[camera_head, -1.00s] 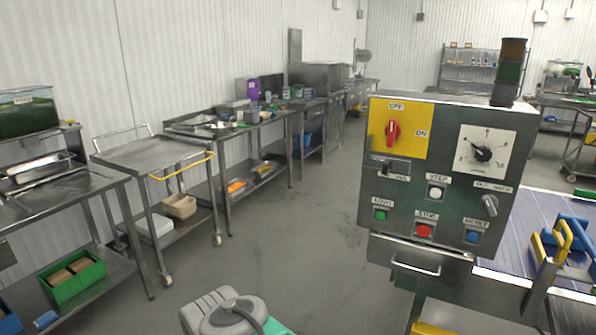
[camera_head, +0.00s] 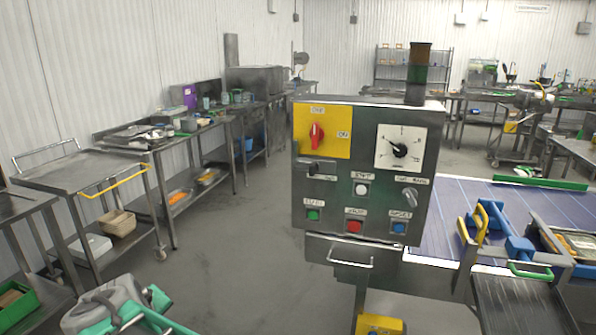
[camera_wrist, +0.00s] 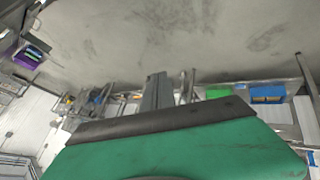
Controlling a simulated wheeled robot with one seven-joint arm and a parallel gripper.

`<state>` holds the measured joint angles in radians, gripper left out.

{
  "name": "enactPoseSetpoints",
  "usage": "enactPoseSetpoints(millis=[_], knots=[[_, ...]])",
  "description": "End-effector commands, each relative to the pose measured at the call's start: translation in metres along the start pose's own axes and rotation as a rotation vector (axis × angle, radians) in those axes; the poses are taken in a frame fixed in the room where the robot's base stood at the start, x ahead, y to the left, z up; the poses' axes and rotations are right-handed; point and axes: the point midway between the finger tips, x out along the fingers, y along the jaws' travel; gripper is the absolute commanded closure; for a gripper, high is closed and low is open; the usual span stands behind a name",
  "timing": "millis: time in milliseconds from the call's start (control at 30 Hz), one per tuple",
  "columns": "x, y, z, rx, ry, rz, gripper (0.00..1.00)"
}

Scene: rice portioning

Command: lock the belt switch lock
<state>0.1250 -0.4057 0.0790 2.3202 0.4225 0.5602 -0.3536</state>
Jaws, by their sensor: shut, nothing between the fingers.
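The grey control box (camera_head: 335,225) stands right of centre in the head view. In the wrist view my gripper (camera_wrist: 158,90) appears as narrow grey fingers beyond a green and black body, shut and empty, facing the floor and carts. It is away from the box.
The box also has a dial (camera_head: 400,149), a selector knob (camera_head: 410,197) and several push buttons. The blue conveyor belt (camera_head: 455,205) with yellow and blue handles lies to its right. A steel cart (camera_head: 85,172) and worktables line the left wall. Open floor lies between.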

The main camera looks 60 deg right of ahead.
Motion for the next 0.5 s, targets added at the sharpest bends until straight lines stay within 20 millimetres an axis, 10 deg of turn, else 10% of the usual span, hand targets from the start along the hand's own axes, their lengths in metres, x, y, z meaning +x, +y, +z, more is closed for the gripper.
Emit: enactPoseSetpoints(millis=[100, 233, 333, 500], knots=[[0.003, 0.143, -0.028, -0.059, 0.003, 0.393, 1.0], [-0.036, 0.274, -0.026, -0.206, -0.127, 0.809, 1.0], [-0.072, 0.33, -0.019, -0.316, -0.262, 1.024, 1.0], [-0.1, 0.358, -0.014, -0.396, -0.372, 1.153, 1.0]])
